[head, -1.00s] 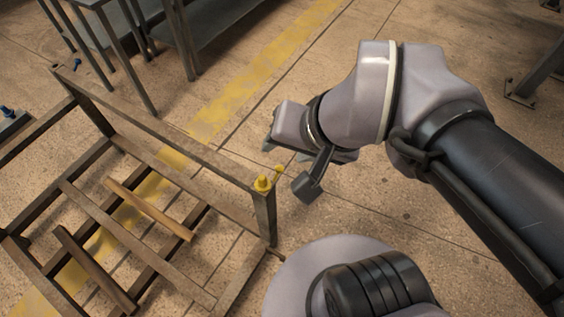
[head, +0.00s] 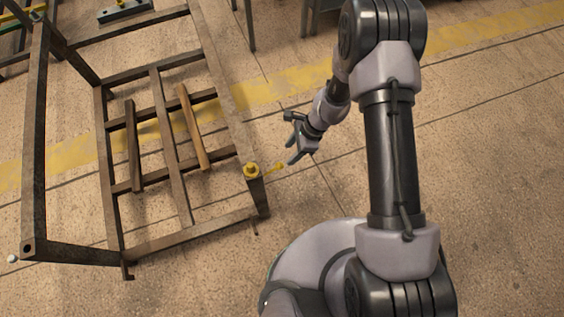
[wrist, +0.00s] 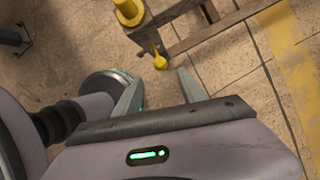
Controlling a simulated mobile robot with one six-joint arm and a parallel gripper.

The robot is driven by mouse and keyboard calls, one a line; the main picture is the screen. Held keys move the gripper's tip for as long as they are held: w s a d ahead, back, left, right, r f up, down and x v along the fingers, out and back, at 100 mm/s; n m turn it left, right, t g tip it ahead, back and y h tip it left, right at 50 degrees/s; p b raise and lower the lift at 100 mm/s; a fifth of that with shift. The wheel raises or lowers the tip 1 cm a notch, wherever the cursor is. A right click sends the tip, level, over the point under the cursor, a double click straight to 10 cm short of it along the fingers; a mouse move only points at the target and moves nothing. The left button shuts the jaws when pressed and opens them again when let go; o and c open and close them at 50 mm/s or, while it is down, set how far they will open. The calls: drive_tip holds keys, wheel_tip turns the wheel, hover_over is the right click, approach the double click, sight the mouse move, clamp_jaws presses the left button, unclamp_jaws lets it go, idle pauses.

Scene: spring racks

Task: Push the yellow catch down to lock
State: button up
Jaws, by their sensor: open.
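The yellow catch (head: 251,170) sits on top of the near right corner post of the brown metal rack (head: 232,105). Its thin lever sticks out to the right and ends in a yellow knob (head: 279,166). In the wrist view the yellow catch (wrist: 129,11) is at the top, with its knob (wrist: 160,62) just beyond the gap between my fingertips. My gripper (head: 291,151) is open and empty, just right of the knob in the head view. My gripper also shows in the wrist view (wrist: 160,79). I cannot tell whether a finger touches the knob.
The rack's rails and loose-looking wooden slats (head: 193,127) lie left of the catch. A yellow floor stripe (head: 480,50) runs across behind. The tiled floor to the right of the rack is mostly clear. Other metal frames stand at the back.

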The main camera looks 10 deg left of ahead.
sight(281, 164)
drive_tip(key=b+x, duration=0.3)
drive_tip(key=x, duration=0.8)
drive_tip(key=shift+f, duration=0.35)
clamp_jaws()
idle(0.6)
